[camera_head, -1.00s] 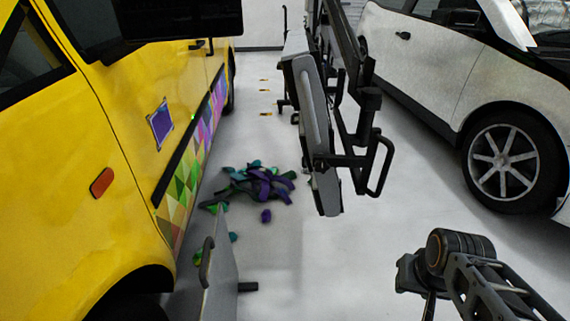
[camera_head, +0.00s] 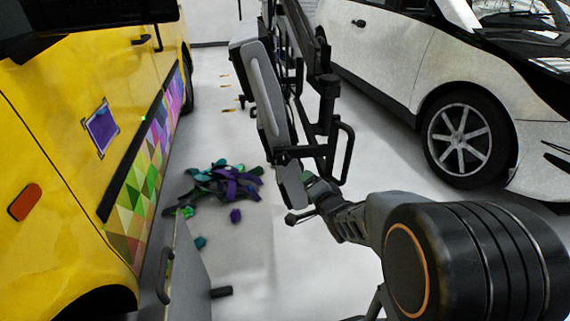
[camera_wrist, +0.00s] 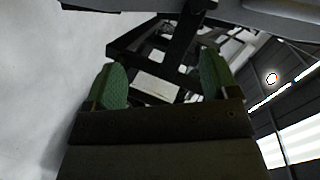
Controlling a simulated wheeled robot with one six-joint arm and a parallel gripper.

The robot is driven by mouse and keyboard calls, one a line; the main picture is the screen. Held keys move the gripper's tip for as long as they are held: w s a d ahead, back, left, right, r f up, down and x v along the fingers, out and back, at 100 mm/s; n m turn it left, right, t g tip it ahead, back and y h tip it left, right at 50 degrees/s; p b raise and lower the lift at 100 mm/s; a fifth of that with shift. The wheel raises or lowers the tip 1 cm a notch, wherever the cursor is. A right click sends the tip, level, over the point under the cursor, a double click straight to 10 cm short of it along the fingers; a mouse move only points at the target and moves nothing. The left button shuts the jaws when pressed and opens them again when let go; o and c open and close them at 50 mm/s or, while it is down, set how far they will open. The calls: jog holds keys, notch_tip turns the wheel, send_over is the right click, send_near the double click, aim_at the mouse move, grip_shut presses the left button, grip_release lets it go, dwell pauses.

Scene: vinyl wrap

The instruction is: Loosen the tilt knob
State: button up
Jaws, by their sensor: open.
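A dark metal stand (camera_head: 327,110) with a looped handle (camera_head: 347,152) carries a tilted grey panel (camera_head: 266,90). I cannot make out the tilt knob for certain in either view. My gripper (camera_head: 307,184) is at the lower end of the panel, just below the stand's handle, and its body hides part of that spot. In the wrist view my gripper (camera_wrist: 161,82) shows two green fingertips spread apart with nothing held between them. Dark bars of the stand frame (camera_wrist: 160,50) cross behind and above the fingertips. I cannot tell whether the fingers touch anything.
A yellow vehicle (camera_head: 60,150) with a coloured triangle pattern stands at left, a white car (camera_head: 395,70) at right. A pile of purple and green scraps (camera_head: 225,182) lies on the floor between. A grey board (camera_head: 188,270) stands near the yellow vehicle. Floor around the scraps is open.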

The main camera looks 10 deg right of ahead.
aim_at(285, 160)
jog(key=w+a+m+t+y+b, duration=0.1)
jog(key=w, duration=0.3)
jog(key=w+a+m+t+y+b, duration=0.1)
jog(key=w+a+b, duration=0.1)
jog(key=w, duration=0.3)
jog(key=w+a+y+b, duration=0.1)
jog(key=w+a, duration=0.1)
jog(key=w, duration=0.2)
jog(key=shift+w+r+m+t+y, duration=0.15)
jog(key=shift+r+m+t+y, duration=0.15)
jog(key=shift+r+m+t, duration=0.1)
jog(key=shift+c, duration=0.5)
jog(key=c, duration=0.8)
